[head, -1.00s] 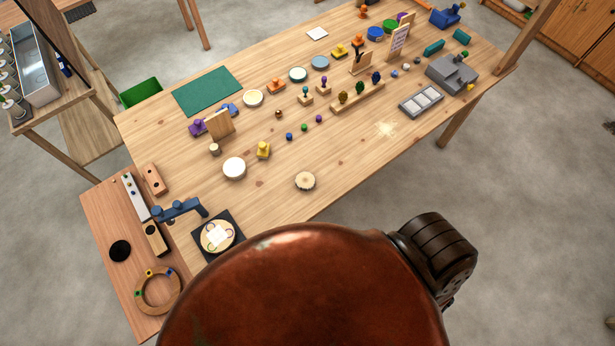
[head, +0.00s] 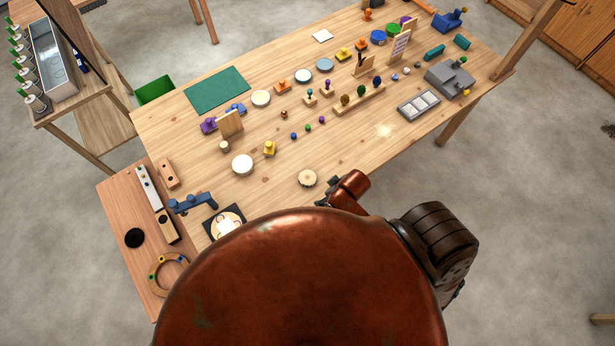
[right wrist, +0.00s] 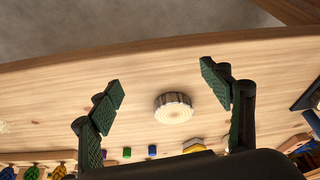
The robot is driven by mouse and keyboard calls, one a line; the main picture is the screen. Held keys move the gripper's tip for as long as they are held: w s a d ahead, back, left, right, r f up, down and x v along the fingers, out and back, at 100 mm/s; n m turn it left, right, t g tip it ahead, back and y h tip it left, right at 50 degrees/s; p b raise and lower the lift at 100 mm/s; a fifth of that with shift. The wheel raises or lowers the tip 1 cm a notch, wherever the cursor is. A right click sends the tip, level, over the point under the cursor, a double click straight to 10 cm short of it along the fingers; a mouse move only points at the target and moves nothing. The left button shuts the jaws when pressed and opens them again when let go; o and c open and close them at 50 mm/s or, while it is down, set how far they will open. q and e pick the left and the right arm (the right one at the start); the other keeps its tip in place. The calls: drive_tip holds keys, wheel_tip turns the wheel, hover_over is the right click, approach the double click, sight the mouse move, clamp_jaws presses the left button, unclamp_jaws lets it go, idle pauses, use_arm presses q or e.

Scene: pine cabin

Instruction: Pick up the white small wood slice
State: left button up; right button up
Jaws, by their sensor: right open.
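The small wood slice (head: 307,178) is a pale round disc with a bark rim, lying flat near the front edge of the long table. My left gripper is not in view.
The table (head: 290,205) is bare around the slice. A plain white disc (head: 242,164) and a yellow stamp-like piece (head: 269,149) lie to its left. Several small coloured pieces stand behind it. A black square pad (head: 224,222) is at the front left.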

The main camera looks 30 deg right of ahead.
sight(308, 177)
drive_tip(key=w+a+r+n, duration=0.1)
drive_tip(key=w+a, duration=0.1)
drive_tip(key=w+a+r+n+y, duration=0.1)
drive_tip(key=w+a+n, duration=0.1)
drive_tip(key=w, duration=0.1)
drive_tip(key=w+a+r+n+p, duration=0.1)
drive_tip(key=w+a, duration=0.1)
drive_tip(key=shift+w+r+g+y, duration=0.1)
drive_tip(key=shift+w+g+y, duration=0.1)
drive_tip(key=shift+g+y, duration=0.1)
drive_tip(key=w+n, duration=0.1)
drive_tip(key=w+r+n+g, duration=0.1)
drive_tip(key=shift+w+d+r+n+p, duration=0.1)
drive_tip(key=shift+d+r+n+p, duration=0.1)
drive_tip(key=shift+d+n+p, duration=0.15)
drive_tip(key=d, duration=0.2)
drive_tip(key=d+r+g+h, duration=0.1)
drive_tip(key=shift+w+d+n, duration=0.25)
drive_tip(key=shift+w+n, duration=0.1)
drive_tip(key=shift+d, duration=0.15)
drive_tip(key=f, duration=0.2)
drive_tip(key=f+p, duration=0.1)
drive_tip(key=f, duration=0.2)
drive_tip(key=a+f, duration=0.1)
drive_tip(key=f, duration=0.1)
drive_tip(key=shift+w+f, duration=0.25)
drive_tip(key=shift+w, duration=0.1)
drive_tip(key=shift+c, duration=0.2)
drive_tip(key=c, duration=1.2)
drive_tip(key=shift+r, duration=0.1)
